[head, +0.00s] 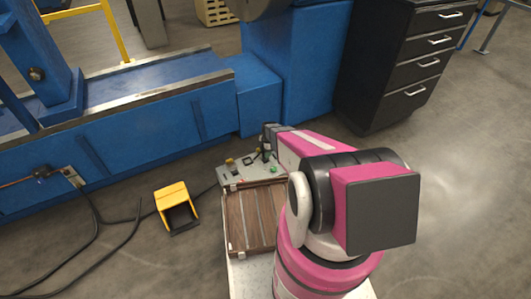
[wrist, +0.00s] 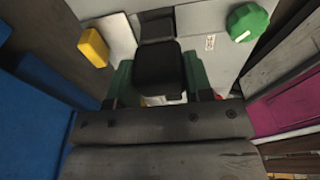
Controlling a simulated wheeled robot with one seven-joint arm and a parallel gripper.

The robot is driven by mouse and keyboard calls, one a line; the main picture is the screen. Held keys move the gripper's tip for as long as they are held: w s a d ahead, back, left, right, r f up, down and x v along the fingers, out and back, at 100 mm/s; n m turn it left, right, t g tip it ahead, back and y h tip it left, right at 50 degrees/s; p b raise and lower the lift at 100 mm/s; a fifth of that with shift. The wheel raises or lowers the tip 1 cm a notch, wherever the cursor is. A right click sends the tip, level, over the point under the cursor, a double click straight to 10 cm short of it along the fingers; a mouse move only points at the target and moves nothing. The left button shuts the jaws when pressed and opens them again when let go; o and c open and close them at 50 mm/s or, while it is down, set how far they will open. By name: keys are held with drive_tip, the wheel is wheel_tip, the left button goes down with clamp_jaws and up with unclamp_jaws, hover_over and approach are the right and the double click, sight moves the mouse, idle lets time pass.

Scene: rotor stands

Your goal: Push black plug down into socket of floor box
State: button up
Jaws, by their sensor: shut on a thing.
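The black plug (wrist: 158,68) is between the two green-padded fingers of my gripper (wrist: 158,82) in the wrist view. The gripper is shut on it. The grey floor box (head: 230,176) stands beside the blue machine in the head view; its light grey face (wrist: 200,22) fills the top of the wrist view. A yellow part (wrist: 93,47) is on its left and a green knob (wrist: 248,22) on its right. My gripper (head: 267,152) is over the box's right part. The plug's lower end and the socket are hidden, so I cannot tell how far in it is.
A wooden slatted tray (head: 252,220) lies just in front of the box. A yellow foot pedal housing (head: 177,207) and black cables (head: 95,225) are on the floor to the left. The blue machine (head: 150,130) is behind, and a black drawer cabinet (head: 385,80) stands back right.

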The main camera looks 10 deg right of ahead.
drive_tip(key=shift+f, duration=2)
idle(1.5)
drive_tip(key=o, duration=1.1)
drive_tip(key=shift+c, duration=0.2)
drive_tip(key=shift+r, duration=6.5)
drive_tip(key=s+r+m, duration=1)
drive_tip(key=r, duration=0.3)
drive_tip(key=s+r+m+h, duration=0.1)
drive_tip(key=s+r+m, duration=1)
drive_tip(key=r, duration=0.3)
drive_tip(key=shift+s+r+m, duration=0.15)
drive_tip(key=shift+r+m, duration=0.1)
drive_tip(key=shift+m, duration=0.05)
